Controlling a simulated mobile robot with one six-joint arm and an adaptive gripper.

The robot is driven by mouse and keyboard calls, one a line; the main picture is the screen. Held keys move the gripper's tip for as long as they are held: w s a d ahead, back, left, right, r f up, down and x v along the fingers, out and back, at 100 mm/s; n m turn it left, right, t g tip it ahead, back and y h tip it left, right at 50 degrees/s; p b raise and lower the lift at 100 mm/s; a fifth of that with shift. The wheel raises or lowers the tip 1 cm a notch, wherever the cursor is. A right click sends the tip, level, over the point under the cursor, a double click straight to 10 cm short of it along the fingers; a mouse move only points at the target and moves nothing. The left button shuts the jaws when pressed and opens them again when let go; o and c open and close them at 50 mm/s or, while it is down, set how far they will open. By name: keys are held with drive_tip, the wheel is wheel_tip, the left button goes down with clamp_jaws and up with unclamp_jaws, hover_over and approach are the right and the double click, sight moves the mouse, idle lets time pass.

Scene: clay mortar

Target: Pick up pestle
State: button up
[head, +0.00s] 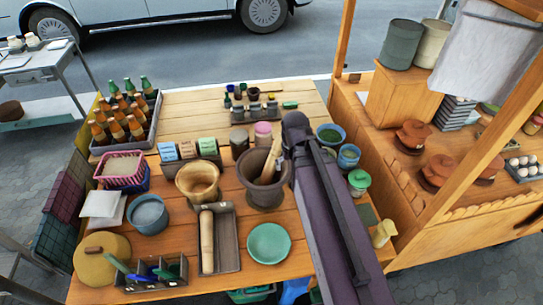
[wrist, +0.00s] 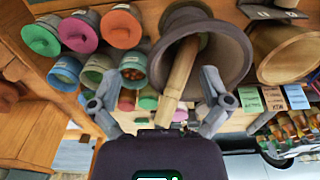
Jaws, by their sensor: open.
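A pale wooden pestle (head: 271,161) leans in a dark clay mortar (head: 262,187) near the middle of the table. In the wrist view the pestle (wrist: 180,78) slants out of the mortar mouth (wrist: 225,45), its handle end between my two fingers. My gripper (wrist: 160,82) is open, with a finger on each side of the handle and a gap visible on both sides. I cannot tell whether the handle is at fingertip depth. In the head view my arm hides the fingers, just right of the mortar.
A wooden bowl (head: 198,181) stands left of the mortar, and a tray (head: 228,240) with a wooden roller lies in front. Lidded jars (head: 358,181) and cups stand close right of my arm. A bottle crate (head: 150,128) is at the back left.

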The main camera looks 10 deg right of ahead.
drive_tip(key=w+r+m+p, duration=0.2)
drive_tip(key=w+r+p, duration=0.2)
drive_tip(key=w+r, duration=0.15)
drive_tip(key=m, duration=0.6)
hover_over(278, 139)
drive_tip(key=shift+f+g, duration=0.25)
drive_tip(key=shift+g, duration=0.15)
drive_tip(key=shift+f, duration=0.15)
wheel_tip(278, 139, down, 8)
drive_tip(key=b, duration=0.8)
drive_tip(key=shift+f+b, duration=0.2)
drive_tip(key=shift+b, duration=0.2)
drive_tip(key=shift+f, duration=0.15)
wheel_tip(278, 139, down, 5)
drive_tip(key=b, duration=0.5)
clamp_jaws()
